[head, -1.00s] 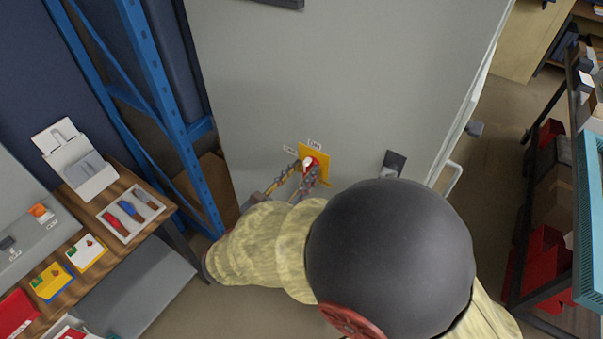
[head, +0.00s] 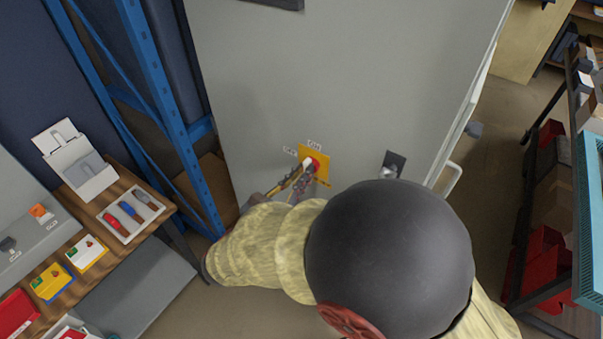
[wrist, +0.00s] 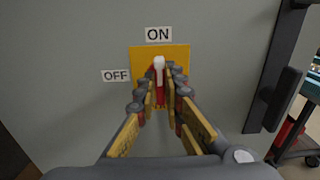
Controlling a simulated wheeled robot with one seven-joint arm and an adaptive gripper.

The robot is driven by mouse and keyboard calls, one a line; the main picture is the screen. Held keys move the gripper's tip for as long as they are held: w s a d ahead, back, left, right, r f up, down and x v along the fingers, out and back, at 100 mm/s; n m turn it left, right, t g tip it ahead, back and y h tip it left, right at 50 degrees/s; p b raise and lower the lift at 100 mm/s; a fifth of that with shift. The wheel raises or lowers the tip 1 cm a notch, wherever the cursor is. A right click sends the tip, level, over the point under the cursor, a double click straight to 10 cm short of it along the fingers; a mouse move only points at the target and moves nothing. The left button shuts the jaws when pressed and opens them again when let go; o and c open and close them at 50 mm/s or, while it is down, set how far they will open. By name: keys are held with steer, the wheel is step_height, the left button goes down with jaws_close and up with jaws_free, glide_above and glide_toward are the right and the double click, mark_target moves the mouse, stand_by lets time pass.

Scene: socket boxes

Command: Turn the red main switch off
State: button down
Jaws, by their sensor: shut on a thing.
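The red main switch (wrist: 158,70) has a white-tipped handle and sits on a yellow plate (wrist: 182,54) on a grey cabinet door. In the wrist view the handle points up toward the ON label (wrist: 159,34). The OFF label (wrist: 115,76) is to the left of the plate. My gripper (wrist: 159,88) is shut on the handle, with one finger on each side, and the fingers hide its lower part. In the head view the switch (head: 313,164) shows in part above my gripper (head: 304,177).
A black door handle (head: 393,164) is to the right of the plate. A blue rack post (head: 172,115) stands left of the cabinet. A wooden bench (head: 150,215) with boxes and trays is at the left. A shelf with red bins (head: 540,255) is at the right.

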steer(key=shift+r+p, duration=0.1)
steer(key=shift+p, duration=0.35)
steer(key=n+p, duration=0.6)
steer(key=p, duration=0.2)
steer(key=n+p, duration=0.5)
steer(key=p, duration=0.4)
steer(key=n+p, duration=0.6)
steer(key=p, duration=0.2)
steer(key=shift+w+a+f+n+p, duration=0.2)
steer(key=shift+a+f+n+p, duration=0.1)
steer(key=shift+f+p, duration=0.05)
steer(key=shift+f+n, duration=0.1)
steer(key=shift+n, duration=0.2)
steer(key=c, duration=1.9)
jaws_free()
